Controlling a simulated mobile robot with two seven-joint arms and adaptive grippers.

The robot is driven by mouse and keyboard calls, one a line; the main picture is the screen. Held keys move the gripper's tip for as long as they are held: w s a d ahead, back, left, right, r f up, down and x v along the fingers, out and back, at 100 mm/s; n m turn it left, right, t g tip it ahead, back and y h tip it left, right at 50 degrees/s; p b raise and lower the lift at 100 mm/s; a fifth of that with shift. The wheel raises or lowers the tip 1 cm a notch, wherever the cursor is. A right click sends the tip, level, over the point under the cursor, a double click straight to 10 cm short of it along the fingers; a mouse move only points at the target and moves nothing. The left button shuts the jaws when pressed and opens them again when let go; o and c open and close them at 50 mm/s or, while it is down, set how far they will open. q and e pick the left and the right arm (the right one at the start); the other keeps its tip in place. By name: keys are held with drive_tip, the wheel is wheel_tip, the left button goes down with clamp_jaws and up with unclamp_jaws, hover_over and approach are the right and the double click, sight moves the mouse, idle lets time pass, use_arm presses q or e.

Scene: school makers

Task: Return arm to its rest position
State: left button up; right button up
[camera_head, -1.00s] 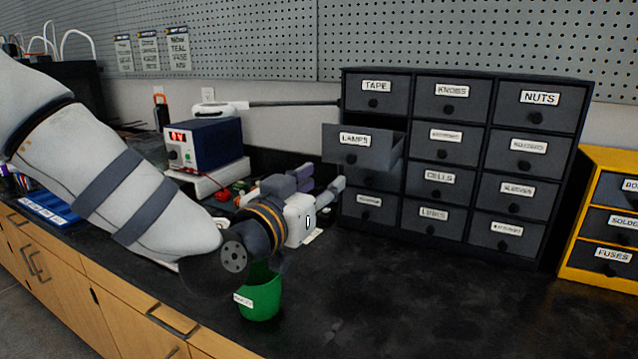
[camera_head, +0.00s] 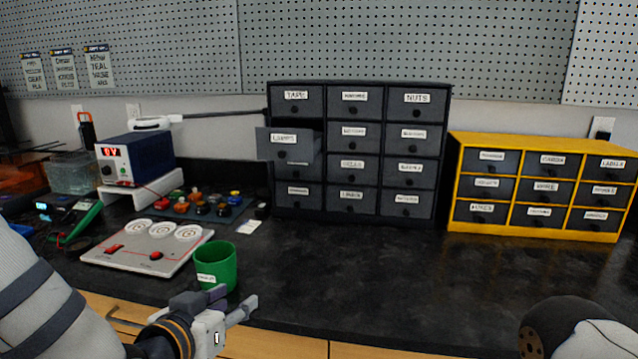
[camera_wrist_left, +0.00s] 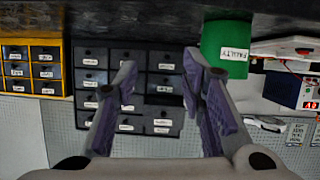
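My left gripper (camera_head: 236,305) is at the lower left of the head view, in front of the counter's front edge. Its fingers are spread with nothing between them, and the left wrist view also shows its open fingers (camera_wrist_left: 160,95) with purple pads. A green cup (camera_head: 216,267) stands upright on the counter just beyond the gripper, apart from it. The cup also shows in the left wrist view (camera_wrist_left: 226,42), with a label reading FAULTY. Part of my right arm (camera_head: 575,330) shows at the lower right; its gripper is out of view.
A dark drawer cabinet (camera_head: 358,213) stands at the back, its LAMPS drawer (camera_head: 284,146) pulled out. A yellow drawer cabinet (camera_head: 545,140) is to the right. A white board (camera_head: 143,252) with round dials lies left of the cup. The counter (camera_head: 400,280) is clear at middle and right.

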use_arm(q)
drive_tip(key=s+a+f+g, duration=0.2)
drive_tip(key=s+f+g, duration=0.5)
drive_tip(key=s+f, duration=1)
drive_tip(key=s+a+f+g+y, duration=0.1)
drive_tip(key=s+a+f+g, duration=0.1)
drive_tip(key=s, duration=0.7)
drive_tip(key=s+a+f+n+g+y, duration=0.1)
drive_tip(key=s+a+f+g, duration=0.1)
drive_tip(key=s, duration=0.6)
drive_tip(key=s+a+f+n+g+y+p, duration=0.1)
drive_tip(key=s+f+g, duration=0.3)
drive_tip(key=s, duration=0.5)
drive_tip(key=shift+s+a+f+g, duration=0.3)
drive_tip(key=shift+s+a+g, duration=0.1)
drive_tip(key=shift+a, duration=0.2)
